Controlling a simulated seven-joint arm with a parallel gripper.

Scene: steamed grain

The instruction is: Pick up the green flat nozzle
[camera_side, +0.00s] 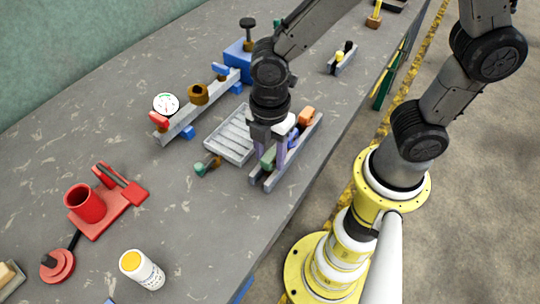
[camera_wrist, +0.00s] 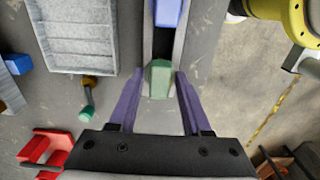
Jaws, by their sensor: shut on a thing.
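The green flat nozzle (camera_side: 268,159) is in the narrow grey rack (camera_side: 283,172) at the near edge of the bench, at the rack's near end. My gripper (camera_wrist: 158,76) points down over the rack, its purple fingers on either side of the nozzle, shut on it. The nozzle also shows in the wrist view (camera_wrist: 158,80), low between the rack's rails. Whether its underside touches the rack is hidden.
Blue and orange (camera_side: 307,116) nozzles sit farther along the rack. A grey ribbed tray (camera_side: 231,135) lies to the left, with a small green-tipped brass fitting (camera_side: 207,167) beside it. Red fixtures (camera_side: 108,200) and a white bottle (camera_side: 142,270) stand farther left.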

